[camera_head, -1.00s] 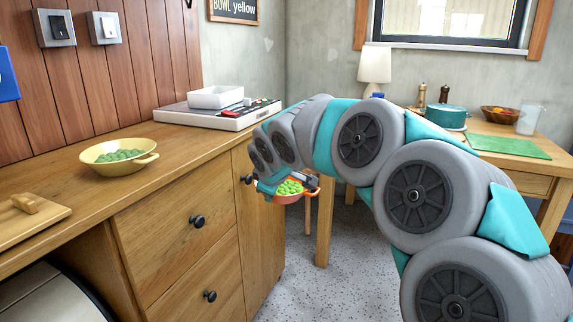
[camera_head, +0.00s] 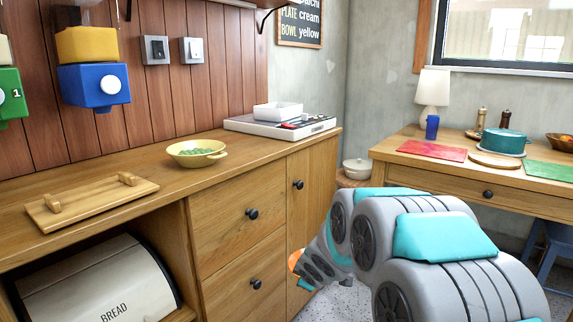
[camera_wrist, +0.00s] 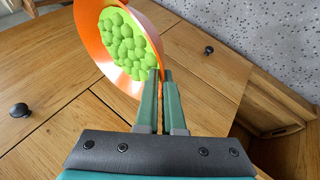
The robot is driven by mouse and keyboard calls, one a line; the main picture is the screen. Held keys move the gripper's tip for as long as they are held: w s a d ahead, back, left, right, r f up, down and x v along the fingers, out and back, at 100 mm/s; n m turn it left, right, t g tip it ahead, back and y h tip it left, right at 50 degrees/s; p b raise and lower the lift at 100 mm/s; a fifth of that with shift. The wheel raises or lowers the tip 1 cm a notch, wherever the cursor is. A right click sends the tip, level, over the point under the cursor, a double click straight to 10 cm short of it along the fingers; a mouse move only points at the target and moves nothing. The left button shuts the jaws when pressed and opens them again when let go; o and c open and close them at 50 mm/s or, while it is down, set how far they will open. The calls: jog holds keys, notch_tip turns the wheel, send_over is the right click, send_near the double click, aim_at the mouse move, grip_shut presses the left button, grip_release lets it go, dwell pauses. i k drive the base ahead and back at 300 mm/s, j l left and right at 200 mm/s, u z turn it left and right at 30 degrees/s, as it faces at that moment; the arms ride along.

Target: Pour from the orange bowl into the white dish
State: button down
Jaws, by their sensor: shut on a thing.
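The orange bowl (camera_wrist: 150,22) holds several green round pieces (camera_wrist: 125,42) and fills the top of the wrist view. My gripper (camera_wrist: 160,72) is shut on its rim. A white rectangular dish (camera_head: 278,111) sits on a pale flat unit on the counter, at the back right, apart from the bowl. Its inside floor is not clearly visible.
A yellow bowl (camera_head: 197,152) with green pieces stands mid-counter, left of the white dish. A wooden board (camera_head: 92,204) lies nearer. The side table (camera_head: 440,172) holds a lamp, mats and a teal pot.

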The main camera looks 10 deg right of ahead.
aim_at(275, 112)
jog(key=i+l, duration=0.15)
jog(key=l, duration=0.15)
jog(key=i+l+u, duration=0.15)
jog(key=l, duration=0.2)
jog(key=i+l, duration=0.1)
jog(key=l, duration=0.2)
jog(key=i+l+u, duration=0.1)
jog(key=l, duration=0.25)
